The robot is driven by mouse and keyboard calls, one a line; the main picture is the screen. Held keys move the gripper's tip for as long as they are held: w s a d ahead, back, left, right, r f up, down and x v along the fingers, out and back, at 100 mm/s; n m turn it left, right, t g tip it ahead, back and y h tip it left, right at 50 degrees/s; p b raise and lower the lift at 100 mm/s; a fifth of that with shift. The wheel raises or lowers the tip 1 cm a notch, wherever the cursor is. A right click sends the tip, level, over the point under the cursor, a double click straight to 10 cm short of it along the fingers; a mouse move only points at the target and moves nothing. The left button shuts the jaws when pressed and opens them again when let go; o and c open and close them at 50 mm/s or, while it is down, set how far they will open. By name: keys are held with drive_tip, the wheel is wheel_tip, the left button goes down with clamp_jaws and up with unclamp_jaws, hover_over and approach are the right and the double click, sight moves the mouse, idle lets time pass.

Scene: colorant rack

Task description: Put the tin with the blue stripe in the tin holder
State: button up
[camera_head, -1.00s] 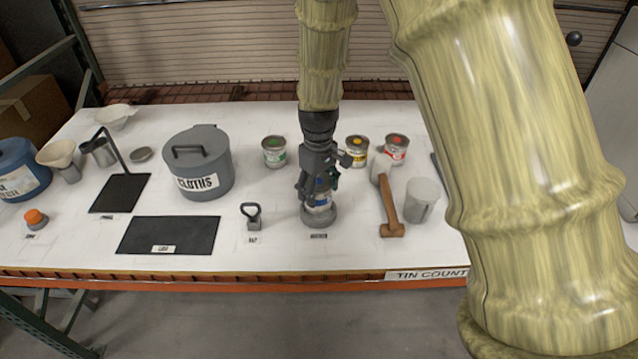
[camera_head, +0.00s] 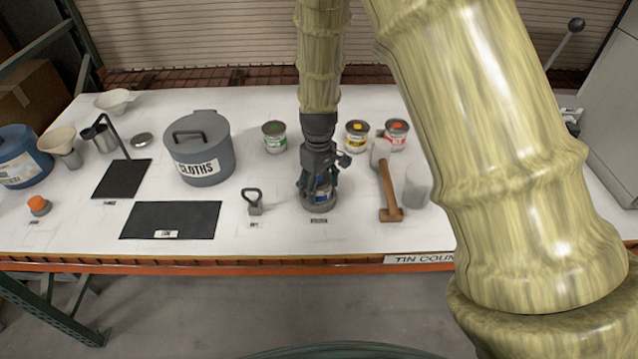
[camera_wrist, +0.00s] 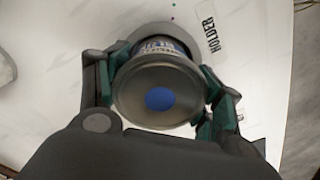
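The blue-striped tin (camera_head: 322,193) is upright at the grey round tin holder (camera_head: 320,208), near the front middle of the table. In the wrist view, its metal lid with a blue dot (camera_wrist: 158,98) faces the camera, and part of its blue label shows. My gripper (camera_head: 319,187) points down over the tin, with a finger on each side, close against it. In the wrist view my gripper (camera_wrist: 163,85) seems shut on the tin. The holder's rim shows behind the tin there, beside the HOLDER label (camera_wrist: 210,33). The tin's bottom is hidden.
A hammer (camera_head: 388,190) and a pale cup (camera_head: 417,186) are right of the holder. A grey weight with a handle (camera_head: 254,203) is left. Green (camera_head: 274,137), yellow (camera_head: 357,136) and red (camera_head: 397,134) tins stand behind. The CLOTHS pot (camera_head: 199,148) is farther left.

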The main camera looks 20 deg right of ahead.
drive_tip(key=o, duration=0.4)
drive_tip(key=shift+r, duration=0.25)
drive_tip(key=shift+r+b, duration=1.95)
drive_tip(key=shift+r, duration=3.95)
